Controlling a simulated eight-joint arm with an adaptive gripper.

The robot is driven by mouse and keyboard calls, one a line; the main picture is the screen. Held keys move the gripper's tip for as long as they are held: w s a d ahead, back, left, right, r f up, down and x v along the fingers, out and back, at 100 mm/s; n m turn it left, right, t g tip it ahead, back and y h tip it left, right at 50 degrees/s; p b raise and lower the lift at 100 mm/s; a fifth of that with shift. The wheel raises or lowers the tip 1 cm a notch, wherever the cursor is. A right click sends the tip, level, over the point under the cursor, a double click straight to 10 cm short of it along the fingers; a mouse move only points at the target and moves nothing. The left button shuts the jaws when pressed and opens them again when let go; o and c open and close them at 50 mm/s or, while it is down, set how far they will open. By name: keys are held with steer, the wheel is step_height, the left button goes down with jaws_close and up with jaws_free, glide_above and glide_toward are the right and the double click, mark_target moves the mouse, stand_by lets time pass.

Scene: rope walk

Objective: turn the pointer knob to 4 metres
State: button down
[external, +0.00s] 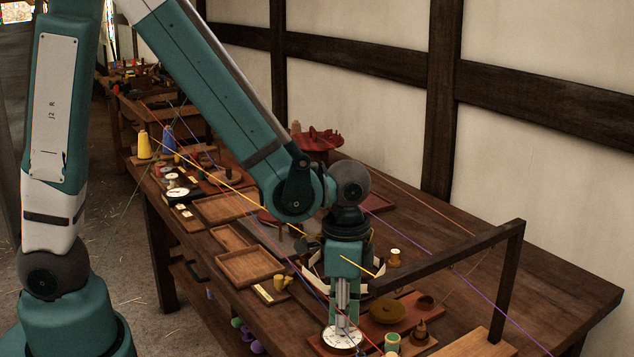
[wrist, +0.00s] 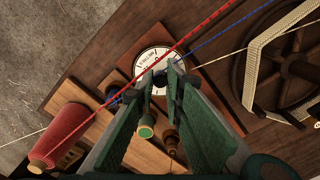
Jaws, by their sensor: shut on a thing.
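The white round dial (external: 342,339) lies on a wooden board at the front of the bench. In the wrist view the same dial (wrist: 147,60) shows dark marks on its face, too small to read. My gripper (external: 345,322) points straight down over the dial.
A red rope (wrist: 205,32) and a blue line cross close to the dial. A dark wooden frame (external: 450,257) stands right of my gripper. Empty wooden trays (external: 249,266) lie to the left.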

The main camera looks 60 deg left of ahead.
steer(key=shift+m, duration=1.2)
steer(key=c, duration=2.4)
jaws_free()
steer(key=shift+r, duration=0.15)
step_height(320, 180, up, 12)
steer(key=shift+a, duration=0.15)
